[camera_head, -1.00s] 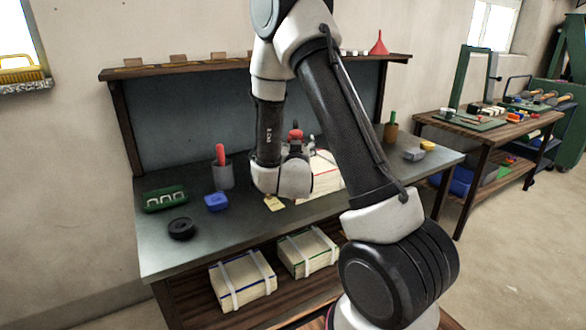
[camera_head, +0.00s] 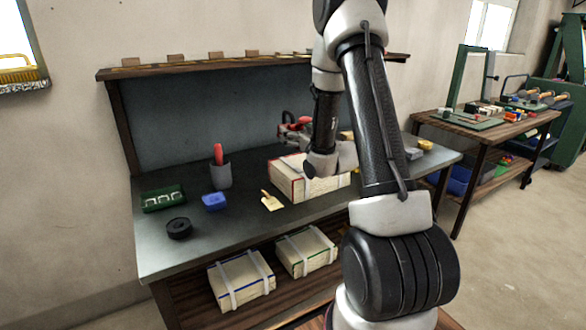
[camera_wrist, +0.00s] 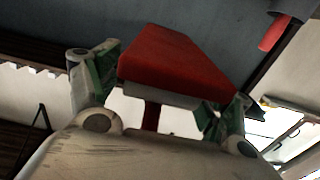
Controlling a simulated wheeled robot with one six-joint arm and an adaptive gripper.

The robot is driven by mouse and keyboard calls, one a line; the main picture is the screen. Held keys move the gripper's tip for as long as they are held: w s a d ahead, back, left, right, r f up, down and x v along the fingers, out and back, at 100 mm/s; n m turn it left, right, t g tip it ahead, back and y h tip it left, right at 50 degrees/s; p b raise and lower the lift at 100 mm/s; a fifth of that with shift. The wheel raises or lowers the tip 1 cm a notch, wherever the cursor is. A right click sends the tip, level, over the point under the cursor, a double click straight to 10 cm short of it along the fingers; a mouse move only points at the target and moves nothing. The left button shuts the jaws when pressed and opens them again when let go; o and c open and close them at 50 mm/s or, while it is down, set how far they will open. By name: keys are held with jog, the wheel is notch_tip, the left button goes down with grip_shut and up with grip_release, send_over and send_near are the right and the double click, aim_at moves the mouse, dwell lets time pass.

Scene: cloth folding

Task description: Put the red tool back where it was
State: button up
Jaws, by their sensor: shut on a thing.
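My gripper (camera_head: 296,134) is shut on a red tool (camera_head: 300,124), above the back part of the workbench (camera_head: 150,240) and in front of the blue-grey back panel. In the wrist view, the red tool (camera_wrist: 175,60) is a large red wedge with a pale underside, between the two green-padded fingers of my gripper (camera_wrist: 158,85). Its lower part narrows to a red stem, partly hidden by my gripper. In the head view my arm covers part of the bench and shelf.
A cream box with red edges (camera_head: 285,184) stands below my gripper. A grey cup (camera_head: 221,177) with a red handle in it, a blue box (camera_head: 215,202), a green tray (camera_head: 163,198), a black roll (camera_head: 179,228) and a yellow tag (camera_head: 271,201) are on the bench. A shelf (camera_head: 205,66) runs above.

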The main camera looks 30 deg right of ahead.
jog(key=shift+a, duration=0.15)
notch_tip(320, 180, down, 10)
jog(key=shift+r, duration=0.25)
dwell(0.4)
jog(key=shift+f, duration=0.15)
jog(key=o, duration=1.9)
jog(key=shift+f, duration=0.1)
